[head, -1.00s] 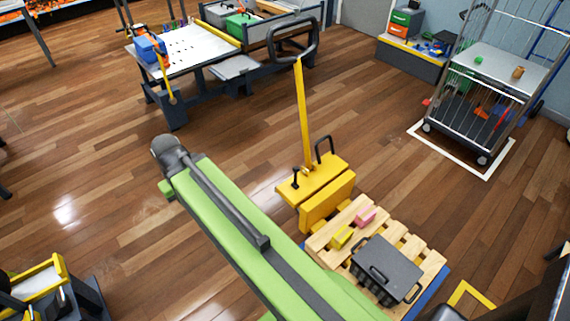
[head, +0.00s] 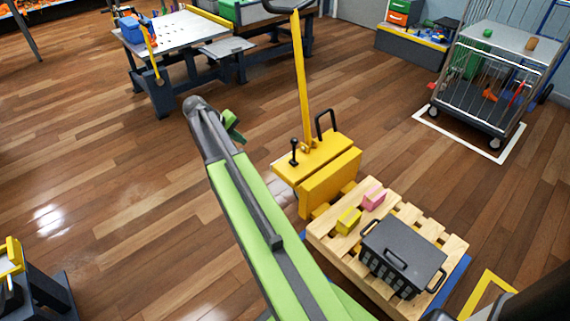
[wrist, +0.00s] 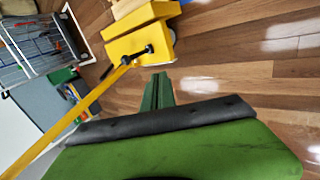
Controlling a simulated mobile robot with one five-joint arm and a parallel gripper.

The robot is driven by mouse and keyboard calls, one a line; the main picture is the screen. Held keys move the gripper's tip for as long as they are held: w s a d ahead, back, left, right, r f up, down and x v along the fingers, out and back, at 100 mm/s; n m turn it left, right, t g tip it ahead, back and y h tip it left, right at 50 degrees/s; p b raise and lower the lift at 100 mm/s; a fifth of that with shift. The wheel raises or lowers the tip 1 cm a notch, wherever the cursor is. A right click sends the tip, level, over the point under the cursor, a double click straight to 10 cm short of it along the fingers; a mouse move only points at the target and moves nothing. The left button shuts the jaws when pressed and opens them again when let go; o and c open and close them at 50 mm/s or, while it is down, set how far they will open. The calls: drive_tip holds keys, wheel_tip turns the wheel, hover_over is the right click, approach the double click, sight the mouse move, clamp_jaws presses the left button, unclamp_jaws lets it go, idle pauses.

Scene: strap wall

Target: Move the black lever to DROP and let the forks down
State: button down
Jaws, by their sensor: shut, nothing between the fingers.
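The yellow pallet jack (head: 330,175) stands left of the wooden pallet, its tall yellow handle (head: 302,85) upright. The short black lever (head: 294,153) with a round knob stands on top of its body, left of the handle's foot. No DROP marking is legible. The forks are mostly hidden under the pallet (head: 318,236). In the wrist view, my gripper (wrist: 160,78) is shut and empty, its dark green fingers pointing toward the yellow body (wrist: 140,40), apart from the black parts on it. I cannot tell there which is the lever.
The pallet carries a dark grey crate (head: 402,255), a yellow block (head: 348,220) and a pink block (head: 373,198). A workbench (head: 185,40) stands at the back left. A wire cage cart (head: 490,85) stands at the back right.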

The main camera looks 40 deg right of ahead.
drive_tip(key=d+f+b, duration=0.4)
drive_tip(key=d, duration=0.3)
drive_tip(key=s+d+f+h+b, duration=0.1)
drive_tip(key=d+f+b, duration=0.3)
drive_tip(key=d, duration=0.3)
drive_tip(key=s+d+f+g+h+b, duration=0.1)
drive_tip(key=d+f+b, duration=0.3)
drive_tip(key=d, duration=0.3)
drive_tip(key=shift+d+f, duration=0.2)
drive_tip(key=shift+f, duration=0.05)
